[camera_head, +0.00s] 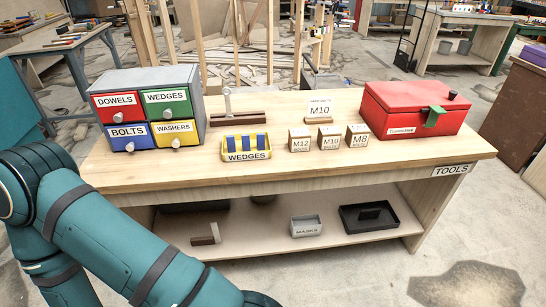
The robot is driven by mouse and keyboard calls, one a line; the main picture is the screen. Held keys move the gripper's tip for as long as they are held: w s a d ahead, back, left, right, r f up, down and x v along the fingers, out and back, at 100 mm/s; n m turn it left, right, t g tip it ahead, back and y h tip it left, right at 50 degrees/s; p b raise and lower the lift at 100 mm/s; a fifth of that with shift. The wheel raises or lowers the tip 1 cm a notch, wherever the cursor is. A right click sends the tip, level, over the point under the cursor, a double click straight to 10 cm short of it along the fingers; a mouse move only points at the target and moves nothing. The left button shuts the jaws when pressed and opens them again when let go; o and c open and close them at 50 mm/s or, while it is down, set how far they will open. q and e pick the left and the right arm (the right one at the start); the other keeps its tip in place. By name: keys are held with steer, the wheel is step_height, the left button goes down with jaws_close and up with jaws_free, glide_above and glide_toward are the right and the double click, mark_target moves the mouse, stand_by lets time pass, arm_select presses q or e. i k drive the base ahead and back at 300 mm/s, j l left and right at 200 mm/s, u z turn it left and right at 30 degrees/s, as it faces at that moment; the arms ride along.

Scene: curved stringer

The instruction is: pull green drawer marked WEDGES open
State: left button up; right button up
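The green drawer marked WEDGES (167,104) is the upper right drawer of a small grey cabinet (150,78) at the left of the workbench. It looks shut, its front in line with the drawers around it, and a pale knob sits near its lower middle. My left arm comes in at the lower left, in front of the bench, but its gripper is outside the view. My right gripper is not in view either.
Red DOWELS (118,101), blue BOLTS (128,132) and yellow WASHERS (176,128) drawers surround it. A yellow WEDGES bin (246,155), small boxes (330,137) and a red toolbox (415,108) stand on the workbench (380,168). The bench's front strip is clear.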

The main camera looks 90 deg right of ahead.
mark_target(167, 104)
steer(key=j+z, duration=0.15)
steer(key=z, duration=2.5)
